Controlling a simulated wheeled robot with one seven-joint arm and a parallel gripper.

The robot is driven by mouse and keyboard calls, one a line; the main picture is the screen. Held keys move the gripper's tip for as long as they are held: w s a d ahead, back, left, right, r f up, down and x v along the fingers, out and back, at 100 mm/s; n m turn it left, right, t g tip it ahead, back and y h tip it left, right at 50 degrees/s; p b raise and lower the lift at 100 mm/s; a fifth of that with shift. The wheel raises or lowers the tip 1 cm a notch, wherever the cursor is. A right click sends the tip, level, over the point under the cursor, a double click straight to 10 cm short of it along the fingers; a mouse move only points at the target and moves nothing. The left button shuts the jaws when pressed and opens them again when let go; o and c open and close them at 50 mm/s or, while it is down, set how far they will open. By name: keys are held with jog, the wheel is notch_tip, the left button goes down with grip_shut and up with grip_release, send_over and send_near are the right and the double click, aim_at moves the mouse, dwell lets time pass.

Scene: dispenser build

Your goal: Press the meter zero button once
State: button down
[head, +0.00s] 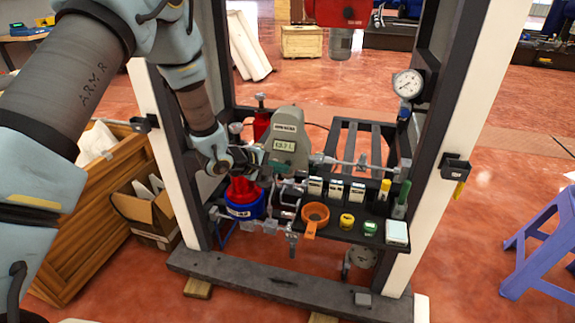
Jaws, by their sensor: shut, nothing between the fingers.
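A grey-green meter (284,161) with a rounded top, a white label and a small lit display stands in the middle of the frame structure. Its zero button is too small to make out in this view. My gripper (257,159) is at the left side of the meter, at the end of my arm coming down from the upper left. Its fingers are dark and small here, and they look shut and empty. I cannot tell whether the fingertips touch the meter.
A blue container with a red top (243,211) stands below my gripper. A black tray (345,232) at the front right holds several small items and an orange funnel (315,215). White posts flank the rig. A pressure gauge (408,84) hangs at right; a purple stool (545,240) stands beyond.

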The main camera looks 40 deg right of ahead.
jog(key=shift+w+d, duration=0.15)
jog(key=shift+d, duration=0.1)
jog(key=shift+a, duration=0.15)
dwell(0.4)
jog(key=shift+s+a+p, duration=0.4)
jog(key=shift+s+a, duration=0.1)
jog(key=shift+a, duration=0.1)
jog(key=s+a, duration=0.1)
jog(key=a, duration=0.1)
jog(key=s+a, duration=0.1)
jog(key=a, duration=0.1)
jog(key=shift+s+a+p, duration=0.1)
jog(key=shift+s+p, duration=0.25)
jog(key=shift+p, duration=0.05)
dwell(0.7)
